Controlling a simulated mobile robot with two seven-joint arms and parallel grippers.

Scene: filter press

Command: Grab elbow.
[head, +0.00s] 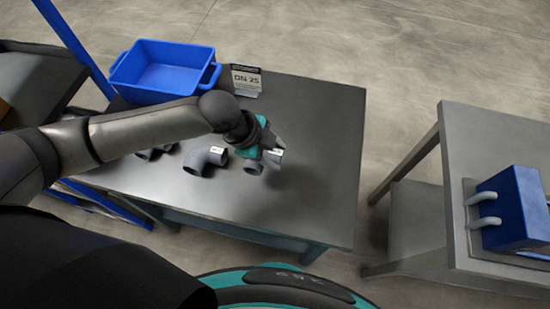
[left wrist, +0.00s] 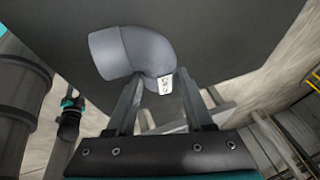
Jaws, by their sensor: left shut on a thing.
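My left gripper (head: 270,158) is over the right part of the grey table (head: 315,205). It is shut on a grey pipe elbow (head: 254,168). In the left wrist view this elbow (left wrist: 145,52) sits at the tips of the two fingers (left wrist: 160,100), its wide open end pointing left and a small white label facing the camera. A second grey elbow (head: 205,160) with a white label lies on the table just left of the gripper. Another dark elbow (head: 150,153) is partly hidden under my left arm. My right gripper is not in view.
A blue bin (head: 165,68) stands at the table's back left corner, with a "DN 25" sign (head: 246,79) next to it. The table's right side is clear. Across a floor gap, another table (head: 490,125) carries a blue block with grey pipes (head: 515,208).

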